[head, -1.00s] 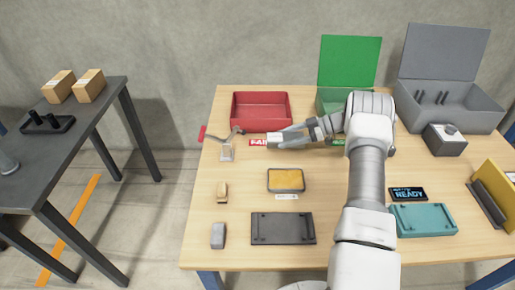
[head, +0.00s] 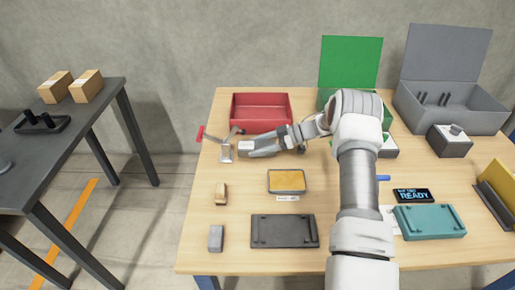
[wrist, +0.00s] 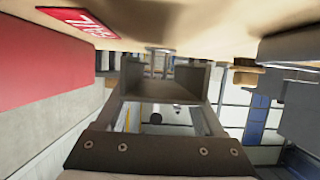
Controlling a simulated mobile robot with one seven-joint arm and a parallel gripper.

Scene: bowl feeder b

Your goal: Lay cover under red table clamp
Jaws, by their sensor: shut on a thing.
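The red table clamp is at the table's left edge in the head view, with a red handle (head: 200,133) sticking out to the left and a grey metal body (head: 226,152). My gripper (head: 247,147) is just right of the clamp body, low over the table. It is shut on a small grey piece, which I take to be the cover; in the wrist view the grey piece (wrist: 163,88) shows between the fingers. Its full outline is hard to make out. I cannot tell whether it touches the clamp.
A red bin (head: 261,112) stands behind my gripper. A tray with a yellow pad (head: 286,181), a dark plate (head: 284,231) and two small blocks lie in front. A teal plate (head: 429,221) and a READY display (head: 413,195) are at right.

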